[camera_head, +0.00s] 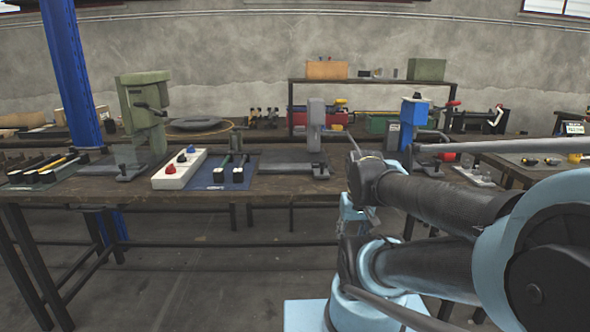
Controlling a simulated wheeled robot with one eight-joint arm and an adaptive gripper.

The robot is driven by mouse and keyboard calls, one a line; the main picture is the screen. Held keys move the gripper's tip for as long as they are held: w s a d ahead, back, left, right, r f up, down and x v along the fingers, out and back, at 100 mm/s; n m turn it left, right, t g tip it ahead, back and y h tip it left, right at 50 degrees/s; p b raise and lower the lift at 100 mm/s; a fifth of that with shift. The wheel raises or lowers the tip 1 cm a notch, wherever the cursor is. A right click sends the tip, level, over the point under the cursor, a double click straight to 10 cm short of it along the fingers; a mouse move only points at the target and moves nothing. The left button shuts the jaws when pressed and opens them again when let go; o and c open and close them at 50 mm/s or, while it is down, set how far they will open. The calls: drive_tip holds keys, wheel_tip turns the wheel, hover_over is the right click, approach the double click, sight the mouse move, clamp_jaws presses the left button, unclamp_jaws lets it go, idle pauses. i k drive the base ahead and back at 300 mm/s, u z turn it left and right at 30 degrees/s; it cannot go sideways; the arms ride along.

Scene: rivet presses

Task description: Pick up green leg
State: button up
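No part is plainly a green leg at this size. Two upright-ended dark pieces lie on a blue mat (205,182) on the bench; the left piece (219,174) and the right piece (238,174) have thin shafts that look dark green. My arm is folded at the right, well apart from these pieces. My gripper is not clearly made out; the small light-blue and dark parts behind my arm's elbow may belong to its wrist, and its fingers cannot be told apart.
A green press (146,110), a grey press (316,130) and a blue press (414,111) stand on the long bench (290,187). A blue post (70,75) rises at left. Open floor (200,285) lies in front.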

sight(219, 175)
drive_tip(key=z, duration=1)
drive_tip(key=k, duration=1.05)
drive_tip(key=u, duration=1.1)
drive_tip(key=i, duration=1)
drive_tip(key=z, duration=0.05)
